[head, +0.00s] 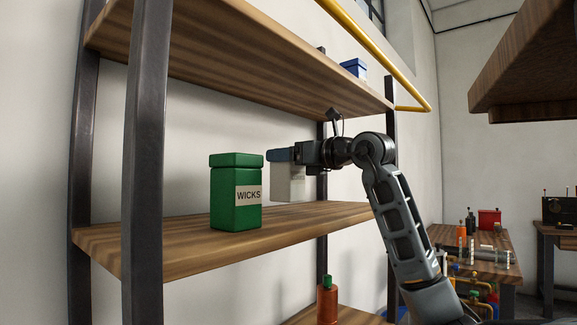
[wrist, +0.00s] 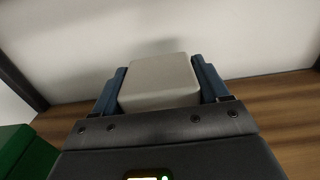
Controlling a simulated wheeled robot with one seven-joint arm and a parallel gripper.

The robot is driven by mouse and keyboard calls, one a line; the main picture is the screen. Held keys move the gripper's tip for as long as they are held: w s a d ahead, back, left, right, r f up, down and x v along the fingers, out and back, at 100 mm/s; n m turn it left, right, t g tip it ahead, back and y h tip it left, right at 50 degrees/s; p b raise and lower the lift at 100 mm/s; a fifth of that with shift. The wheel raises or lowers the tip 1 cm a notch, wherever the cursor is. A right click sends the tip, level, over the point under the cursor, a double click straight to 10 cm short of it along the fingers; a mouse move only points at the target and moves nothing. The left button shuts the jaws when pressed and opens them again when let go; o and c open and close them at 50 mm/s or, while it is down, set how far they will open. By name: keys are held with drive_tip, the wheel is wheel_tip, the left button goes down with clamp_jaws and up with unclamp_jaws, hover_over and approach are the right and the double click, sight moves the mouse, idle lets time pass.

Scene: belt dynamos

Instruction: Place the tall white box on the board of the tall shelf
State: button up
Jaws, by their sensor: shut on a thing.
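The tall white box (head: 290,185) is in my gripper (head: 282,156), upright, in the head view. Its bottom looks close to the middle board (head: 300,216) of the tall shelf; I cannot tell whether it touches. In the wrist view the pale top of the box (wrist: 158,82) sits between the two blue fingers of my gripper (wrist: 160,88). The gripper is shut on it. Part of the box is hidden behind the fingers in the head view.
A green box marked WICKS (head: 236,192) stands on the same board, left of the white box; its edge shows in the wrist view (wrist: 25,150). The upper board (head: 230,60) is overhead. An orange bottle (head: 327,303) stands below. Dark posts (head: 146,150) frame the shelf.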

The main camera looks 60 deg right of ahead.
drive_tip(key=shift+s+f, duration=0.1)
drive_tip(key=shift+f, duration=1.15)
drive_tip(key=shift+f, duration=0.1)
drive_tip(key=o, duration=1.3)
drive_tip(key=shift+c, duration=0.2)
drive_tip(key=shift+r, duration=0.25)
drive_tip(key=b+v, duration=0.2)
drive_tip(key=v, duration=1)
drive_tip(key=shift+f, duration=0.1)
